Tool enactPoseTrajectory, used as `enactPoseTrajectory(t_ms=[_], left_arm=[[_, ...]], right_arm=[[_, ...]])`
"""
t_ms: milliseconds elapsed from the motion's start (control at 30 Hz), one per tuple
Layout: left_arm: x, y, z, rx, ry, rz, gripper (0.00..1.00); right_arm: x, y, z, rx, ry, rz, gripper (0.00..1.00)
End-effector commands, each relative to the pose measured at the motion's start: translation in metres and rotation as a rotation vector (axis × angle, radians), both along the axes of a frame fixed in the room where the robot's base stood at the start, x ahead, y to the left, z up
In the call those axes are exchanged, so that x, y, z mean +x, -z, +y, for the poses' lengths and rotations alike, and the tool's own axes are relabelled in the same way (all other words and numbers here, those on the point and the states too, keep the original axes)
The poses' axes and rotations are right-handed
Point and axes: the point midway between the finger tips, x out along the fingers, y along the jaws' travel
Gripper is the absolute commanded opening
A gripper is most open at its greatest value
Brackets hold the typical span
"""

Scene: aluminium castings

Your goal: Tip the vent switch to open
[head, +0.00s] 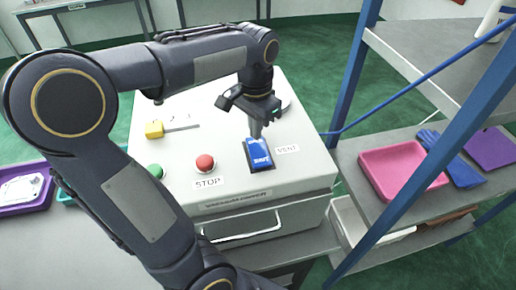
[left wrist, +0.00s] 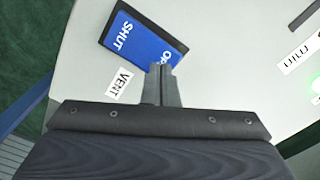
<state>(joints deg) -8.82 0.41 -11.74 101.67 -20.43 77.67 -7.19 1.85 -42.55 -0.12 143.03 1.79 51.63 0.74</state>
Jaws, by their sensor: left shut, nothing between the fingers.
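The vent switch is a blue rocker (head: 258,155) in a dark frame on the top of a white machine (head: 225,180), with a VENT label (head: 287,149) to its right. In the left wrist view the rocker (left wrist: 142,42) shows SHUT at one end and a partly hidden word starting with O at the other. My left gripper (head: 256,134) points down at the rocker's far end in the head view. In the left wrist view its closed fingertips (left wrist: 160,70) overlap the O-word end; I cannot tell whether they touch it. My right gripper is not seen.
A blue-framed shelf at right holds a pink tray (head: 400,168) and blue gloves (head: 452,160). A purple tray (head: 22,205) is at left.

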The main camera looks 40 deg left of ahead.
Motion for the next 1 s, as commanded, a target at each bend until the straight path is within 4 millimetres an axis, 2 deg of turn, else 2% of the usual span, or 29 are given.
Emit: enactPoseTrajectory(t_ms=[1000], left_arm=[[0.0, 0.01, 0.0, 0.0, 0.0, 0.0, 0.0]], right_arm=[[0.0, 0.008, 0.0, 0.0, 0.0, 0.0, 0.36]])
